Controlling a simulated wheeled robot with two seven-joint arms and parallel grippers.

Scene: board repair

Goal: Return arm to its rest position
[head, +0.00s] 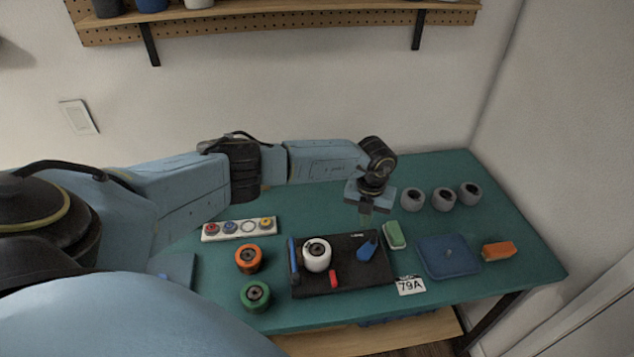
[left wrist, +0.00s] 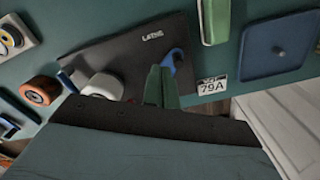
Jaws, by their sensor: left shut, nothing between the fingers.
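My left arm (head: 325,160) reaches in from the left across the back of the green table. Its gripper (head: 366,215) points down above the back edge of a black mat (head: 340,282). The fingers are shut and hold nothing. In the left wrist view the closed green fingers (left wrist: 161,87) show over the black mat (left wrist: 130,50), close in the picture to a blue tool (left wrist: 171,60). That blue tool (head: 367,249) lies on the right of the mat in the head view. My right gripper does not show.
On the mat are a white wheel (head: 317,255), a red piece (head: 333,279) and a blue stick (head: 293,262). Around it lie orange (head: 249,258) and green (head: 255,296) wheels, a white strip (head: 239,229), a green block (head: 395,235), a blue tray (head: 430,270), an orange block (head: 498,250) and grey wheels (head: 444,199).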

